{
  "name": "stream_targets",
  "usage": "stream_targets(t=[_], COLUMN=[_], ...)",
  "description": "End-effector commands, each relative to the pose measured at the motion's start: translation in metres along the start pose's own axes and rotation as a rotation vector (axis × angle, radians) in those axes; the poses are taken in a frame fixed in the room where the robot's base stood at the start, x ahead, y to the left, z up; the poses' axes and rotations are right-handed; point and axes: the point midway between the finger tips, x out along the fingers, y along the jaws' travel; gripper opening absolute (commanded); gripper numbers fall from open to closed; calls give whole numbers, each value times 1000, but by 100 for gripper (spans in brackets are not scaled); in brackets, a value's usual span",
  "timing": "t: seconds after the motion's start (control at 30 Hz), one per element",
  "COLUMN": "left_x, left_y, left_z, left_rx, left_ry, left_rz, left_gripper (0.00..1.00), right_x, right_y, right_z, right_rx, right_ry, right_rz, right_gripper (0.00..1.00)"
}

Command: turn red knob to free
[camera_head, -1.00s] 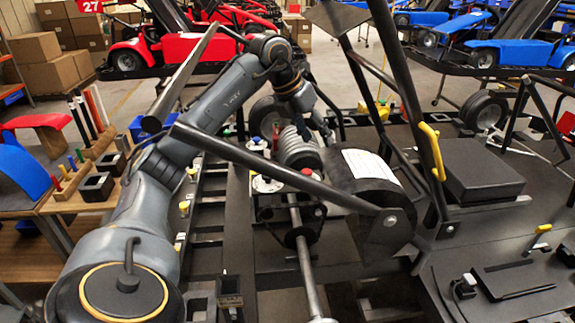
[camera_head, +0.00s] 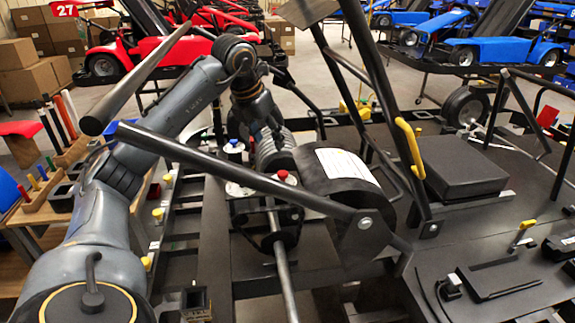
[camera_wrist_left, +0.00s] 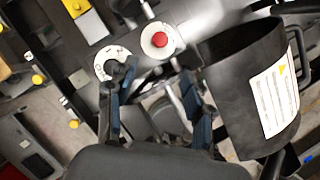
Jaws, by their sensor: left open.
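The red knob (camera_head: 283,176) sits on a white round dial on top of the black engine unit. It also shows in the left wrist view (camera_wrist_left: 160,40), above the space between the fingers. My left gripper (camera_wrist_left: 152,72) is open and reaches down at the engine unit; in the head view its fingers are mostly hidden. The red knob is apart from both fingers. A second white dial (camera_wrist_left: 108,54) lies beside it near the left fingertip. My right gripper is out of view.
A blue knob (camera_head: 234,146) stands behind the red one. A grey ribbed cylinder (camera_head: 272,157) and a black drum with a white label (camera_head: 348,168) are close by. A dark diagonal bar (camera_head: 235,170) crosses in front. A yellow handle (camera_head: 409,148) is to the right.

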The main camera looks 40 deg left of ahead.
Motion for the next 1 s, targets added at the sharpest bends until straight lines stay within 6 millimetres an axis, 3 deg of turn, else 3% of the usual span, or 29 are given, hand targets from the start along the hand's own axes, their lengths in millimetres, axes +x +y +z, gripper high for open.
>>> stream_targets(t=[0.13,0.27,0.57,0.8,1.0], left_x=[5,22,84,123,136], left_y=[0,0,0,0,0], left_z=[0,0,-1,1,0], left_rx=[0,0,0,-1,-1], left_ry=[0,4,6,1,-1], left_rz=[0,-1,-1,-2,0], left_gripper=[52,52,52,52,52], right_x=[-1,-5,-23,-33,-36], right_y=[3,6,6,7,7], right_z=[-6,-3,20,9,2], right_rx=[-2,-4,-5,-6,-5], right_ry=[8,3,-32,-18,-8], right_rz=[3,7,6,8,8], right_gripper=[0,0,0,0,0])
